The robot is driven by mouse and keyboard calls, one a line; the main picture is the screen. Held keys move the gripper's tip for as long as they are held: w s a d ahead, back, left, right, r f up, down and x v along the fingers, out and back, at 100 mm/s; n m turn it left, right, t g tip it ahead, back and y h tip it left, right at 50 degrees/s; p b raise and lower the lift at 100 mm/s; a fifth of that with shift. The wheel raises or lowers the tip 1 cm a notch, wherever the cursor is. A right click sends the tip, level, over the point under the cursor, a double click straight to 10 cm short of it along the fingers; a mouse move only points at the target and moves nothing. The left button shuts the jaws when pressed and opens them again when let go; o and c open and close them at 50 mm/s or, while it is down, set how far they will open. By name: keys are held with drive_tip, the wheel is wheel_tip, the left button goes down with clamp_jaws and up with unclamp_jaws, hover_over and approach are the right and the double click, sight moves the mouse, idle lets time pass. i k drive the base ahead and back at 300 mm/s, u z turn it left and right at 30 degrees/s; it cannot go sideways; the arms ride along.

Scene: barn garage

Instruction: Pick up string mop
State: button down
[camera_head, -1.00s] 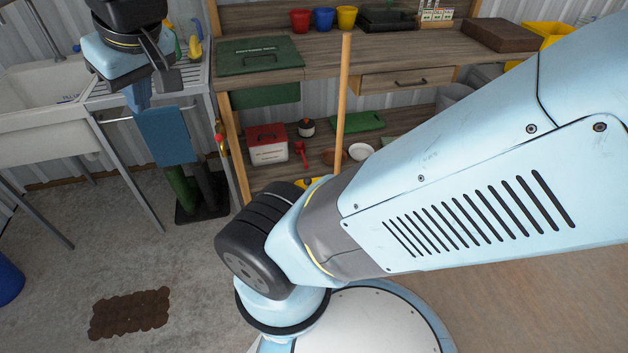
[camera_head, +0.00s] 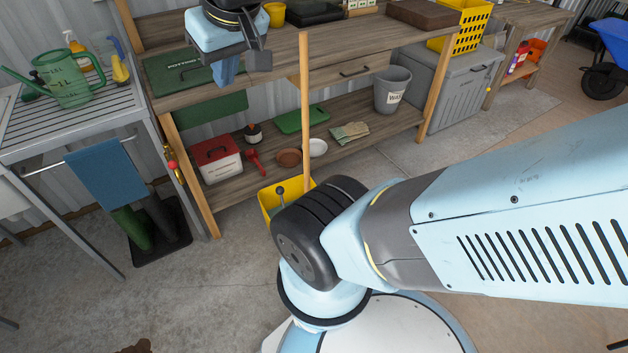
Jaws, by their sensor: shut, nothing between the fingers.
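The string mop shows as a long wooden handle (camera_head: 305,105), standing nearly upright in front of the workbench. Its lower end goes down to a yellow bucket (camera_head: 272,197), partly hidden behind my arm. The mop's strings are not visible. My gripper (camera_head: 258,62) is raised at the top of the view, in front of the workbench and to the left of the handle's top. Its fingers look shut and empty. A gap shows between it and the handle in the picture.
The wooden workbench (camera_head: 375,50) is behind the handle, with a lower shelf holding a red and white box (camera_head: 217,160) and bowls. A metal sink stand (camera_head: 75,125) with a watering can (camera_head: 65,82) is at left. A grey chest (camera_head: 450,92) is at right.

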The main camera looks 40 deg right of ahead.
sight(304, 37)
drive_tip(key=z, duration=0.75)
drive_tip(key=k, duration=0.85)
drive_tip(key=z, duration=0.2)
drive_tip(key=i, duration=0.65)
drive_tip(key=u, duration=0.05)
